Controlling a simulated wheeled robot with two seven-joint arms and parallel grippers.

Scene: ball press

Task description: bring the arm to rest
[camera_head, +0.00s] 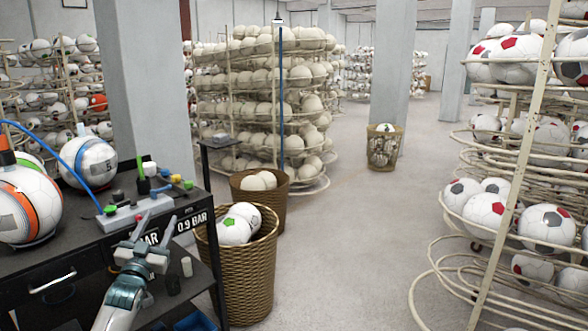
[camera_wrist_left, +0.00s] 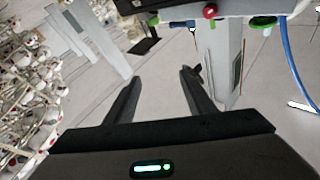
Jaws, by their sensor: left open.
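My left gripper (camera_head: 152,232) is open in the head view, in front of the black workbench's right end. Its fingers are spread and nothing shows between them. In the left wrist view the two dark fingers (camera_wrist_left: 161,85) stand apart with grey floor between them. My right gripper is not in view.
The black workbench (camera_head: 90,245) carries an orange-striped ball (camera_head: 25,205), a blue-striped ball (camera_head: 87,162) and a grey valve block (camera_head: 135,210) with a blue hose. A wicker basket (camera_head: 250,275) with balls stands right of it.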

